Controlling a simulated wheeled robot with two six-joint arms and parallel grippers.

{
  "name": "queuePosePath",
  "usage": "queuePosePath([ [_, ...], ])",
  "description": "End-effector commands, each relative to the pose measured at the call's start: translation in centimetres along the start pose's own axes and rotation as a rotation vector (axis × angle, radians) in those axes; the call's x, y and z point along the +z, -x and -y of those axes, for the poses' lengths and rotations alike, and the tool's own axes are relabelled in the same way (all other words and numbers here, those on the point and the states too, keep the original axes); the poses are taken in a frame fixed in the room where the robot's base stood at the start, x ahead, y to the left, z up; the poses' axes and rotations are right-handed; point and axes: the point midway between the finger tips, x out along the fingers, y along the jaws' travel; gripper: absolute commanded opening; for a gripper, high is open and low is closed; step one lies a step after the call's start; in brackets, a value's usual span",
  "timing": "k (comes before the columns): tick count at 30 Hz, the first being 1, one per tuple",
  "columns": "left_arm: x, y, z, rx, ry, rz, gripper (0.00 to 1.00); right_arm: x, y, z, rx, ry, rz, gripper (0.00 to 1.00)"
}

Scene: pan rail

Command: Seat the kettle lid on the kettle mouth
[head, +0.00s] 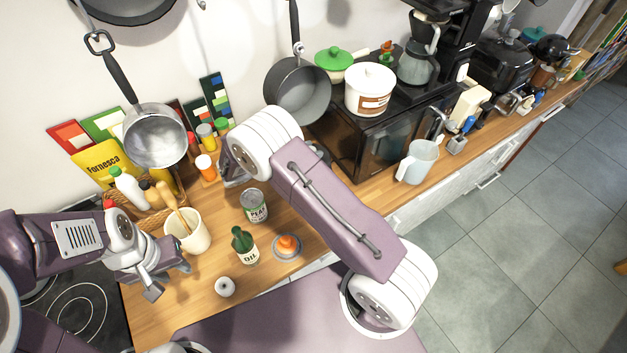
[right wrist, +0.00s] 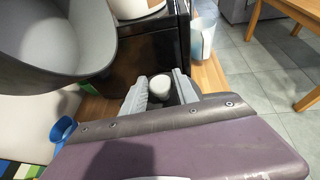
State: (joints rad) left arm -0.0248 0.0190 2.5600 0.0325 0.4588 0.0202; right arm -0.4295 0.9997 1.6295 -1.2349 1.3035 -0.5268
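A grey disc with an orange knob (head: 288,246) lies on the wooden counter and may be the kettle lid. A pale open-topped jug with a handle (head: 418,161) stands right of the black oven; I cannot tell whether it is the kettle. It also shows in the right wrist view (right wrist: 203,30). My left gripper (head: 167,281) is open and empty over the counter's left part. My right gripper (right wrist: 160,92) has its fingers apart, with a white rounded thing (right wrist: 160,84) seen between them; contact is unclear. My right forearm hides most of that gripper in the head view.
A grey pan (head: 297,92) hangs close to my right arm. The black oven (head: 375,140) stands behind it.

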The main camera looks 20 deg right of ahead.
Motion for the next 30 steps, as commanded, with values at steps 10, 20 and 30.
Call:
queuePosePath([
  [10,0.0,0.3,0.0,0.0,0.0,0.0,0.36,0.0,1.1,0.0,0.001,0.0,0.0,0.35],
  [20,-0.1,0.6,0.0,0.0,0.0,0.0,0.36,0.1,2.1,0.0,0.001,0.0,0.001,0.35],
  [30,-0.1,0.7,0.0,0.0,0.0,0.0,0.36,0.0,2.7,0.0,0.0,0.0,0.0,0.35],
])
